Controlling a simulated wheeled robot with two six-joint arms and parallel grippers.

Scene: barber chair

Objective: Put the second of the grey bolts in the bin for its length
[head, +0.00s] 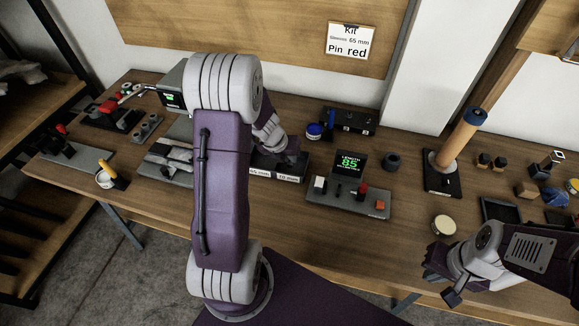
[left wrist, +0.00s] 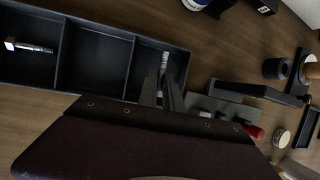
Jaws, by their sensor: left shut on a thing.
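The dark bin tray (left wrist: 97,29) shows three compartments in the left wrist view. A grey bolt (left wrist: 30,47) lies in the left compartment, and the middle one looks empty. My left gripper (left wrist: 164,85) is shut on another grey bolt (left wrist: 164,62), which sticks out past its fingertips over the right compartment. In the head view my left arm hides most of the tray; its labelled front (head: 274,174) shows beside my left gripper (head: 290,155). My right gripper (head: 440,280) is away at the lower right, with no held thing visible; its finger gap is unclear.
A length gauge (head: 350,165) reading 85 stands on a grey base right of the tray. Behind are a blue-lidded jar (head: 314,130) and a black rack (head: 350,119). A wooden post (head: 460,140) on a black base stands farther right. A round tin (head: 444,225) sits near my right gripper.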

